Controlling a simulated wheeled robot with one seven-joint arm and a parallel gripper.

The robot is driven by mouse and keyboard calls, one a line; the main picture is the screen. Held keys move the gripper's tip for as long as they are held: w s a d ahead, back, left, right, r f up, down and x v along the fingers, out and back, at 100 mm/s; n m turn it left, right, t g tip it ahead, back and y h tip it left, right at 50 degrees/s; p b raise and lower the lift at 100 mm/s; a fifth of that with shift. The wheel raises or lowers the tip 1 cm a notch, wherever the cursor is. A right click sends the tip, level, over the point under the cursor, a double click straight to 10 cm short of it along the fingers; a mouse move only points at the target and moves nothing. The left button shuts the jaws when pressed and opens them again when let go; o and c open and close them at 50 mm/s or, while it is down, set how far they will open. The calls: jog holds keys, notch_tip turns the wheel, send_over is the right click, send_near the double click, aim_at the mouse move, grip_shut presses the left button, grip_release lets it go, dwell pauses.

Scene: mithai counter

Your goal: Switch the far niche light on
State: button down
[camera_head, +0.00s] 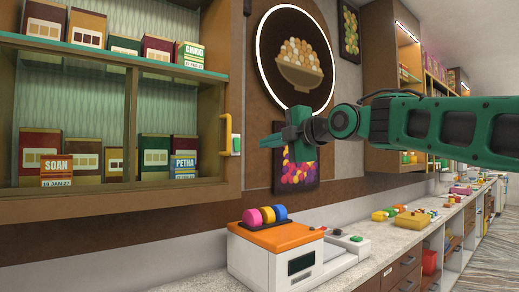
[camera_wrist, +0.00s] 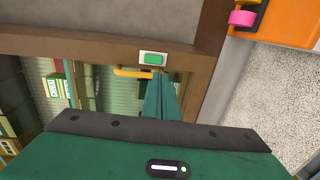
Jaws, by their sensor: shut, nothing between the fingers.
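A small switch (camera_head: 236,144) with a green rocker on a white plate is on the right end face of the left wall cabinet, beside a yellow handle (camera_head: 227,135). In the wrist view the switch (camera_wrist: 153,58) lies just beyond my fingertips, with the yellow handle (camera_wrist: 133,73) next to it. My gripper (camera_head: 270,139) is shut and empty, pointing left toward the switch with a gap between them. It also shows in the wrist view (camera_wrist: 160,78). A farther niche (camera_head: 408,52) at the right has a glowing light strip. I cannot tell which niche the switch serves.
The left cabinet (camera_head: 120,205) holds several sweet boxes. An orange and white machine (camera_head: 280,238) with coloured discs stands on the counter (camera_head: 375,262) below my gripper. A round panel (camera_head: 294,57) with a lit rim hangs on the wall behind my arm.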

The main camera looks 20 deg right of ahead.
aim_at(238, 151)
jog(key=x, duration=1.2)
jog(key=shift+f, duration=0.1)
jog(key=shift+w, duration=0.2)
jog(key=shift+s+d+f, duration=0.1)
jog(key=shift+s+f, duration=0.05)
jog(key=shift+s, duration=0.4)
jog(key=f+v, duration=0.3)
jog(key=v, duration=0.9)
jog(key=shift+s+d, duration=0.15)
jog(key=shift+s, duration=0.25)
